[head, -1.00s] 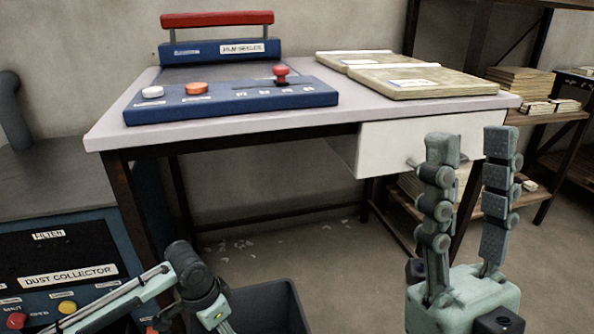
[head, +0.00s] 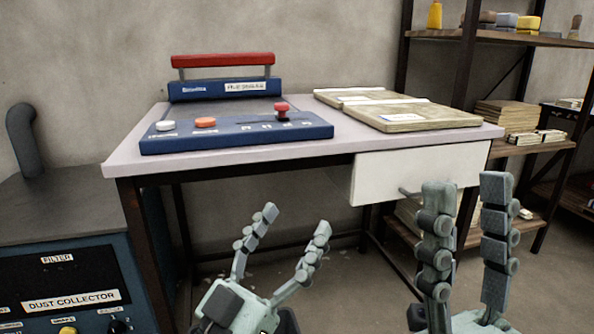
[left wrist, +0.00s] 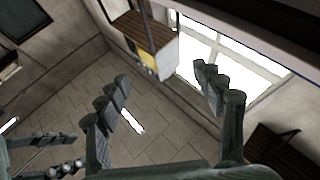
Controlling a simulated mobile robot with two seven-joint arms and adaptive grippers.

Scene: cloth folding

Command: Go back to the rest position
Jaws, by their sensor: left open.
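My left gripper (head: 292,228) is raised in front of the table in the head view. Its two fingers are spread apart with nothing between them. In the left wrist view its fingers (left wrist: 165,85) point up, apart and empty. My right gripper (head: 466,190) stands upright at the lower right of the head view, in front of the white drawer. Its fingers are parallel with a clear gap and nothing between them. Both grippers are apart from the table (head: 330,146).
The white drawer (head: 410,172) is below the tabletop. A dust collector (head: 70,290) stands at left. Shelves (head: 500,38) with boxes stand at right.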

